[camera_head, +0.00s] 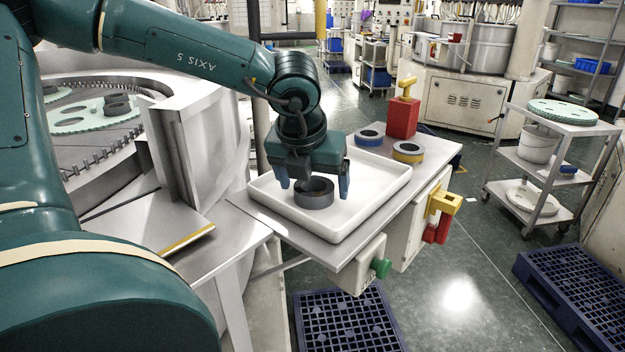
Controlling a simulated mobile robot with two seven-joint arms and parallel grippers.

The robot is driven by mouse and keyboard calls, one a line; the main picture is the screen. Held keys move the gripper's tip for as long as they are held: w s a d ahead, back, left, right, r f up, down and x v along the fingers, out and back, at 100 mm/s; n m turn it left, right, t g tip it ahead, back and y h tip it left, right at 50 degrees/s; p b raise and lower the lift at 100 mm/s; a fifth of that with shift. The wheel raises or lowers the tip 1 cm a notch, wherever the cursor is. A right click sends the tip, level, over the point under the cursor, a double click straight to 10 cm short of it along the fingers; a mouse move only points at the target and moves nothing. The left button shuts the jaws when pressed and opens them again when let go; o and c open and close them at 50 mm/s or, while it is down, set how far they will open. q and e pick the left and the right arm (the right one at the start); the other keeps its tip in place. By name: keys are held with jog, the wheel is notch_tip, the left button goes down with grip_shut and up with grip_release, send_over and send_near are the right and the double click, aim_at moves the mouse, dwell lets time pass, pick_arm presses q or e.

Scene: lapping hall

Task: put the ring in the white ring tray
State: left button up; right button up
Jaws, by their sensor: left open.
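The white ring tray (372,217) lies on the grey metal table in the middle of the view. A dark grey ring (314,199) sits in the tray, in its left part. My left gripper (315,188) is over the ring with its jaws open. One blue finger is on each side of the ring, and I see gaps between the fingers and the ring. My right gripper is not in view.
A blue-banded ring (369,138) and a yellow-banded ring (408,153) lie on the table behind the tray, near a red block with a yellow top (404,112). A lapping machine (90,125) stands left. Blue pallets (347,322) lie on the floor.

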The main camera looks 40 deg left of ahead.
pick_arm(q)
jog(key=v, duration=1.2)
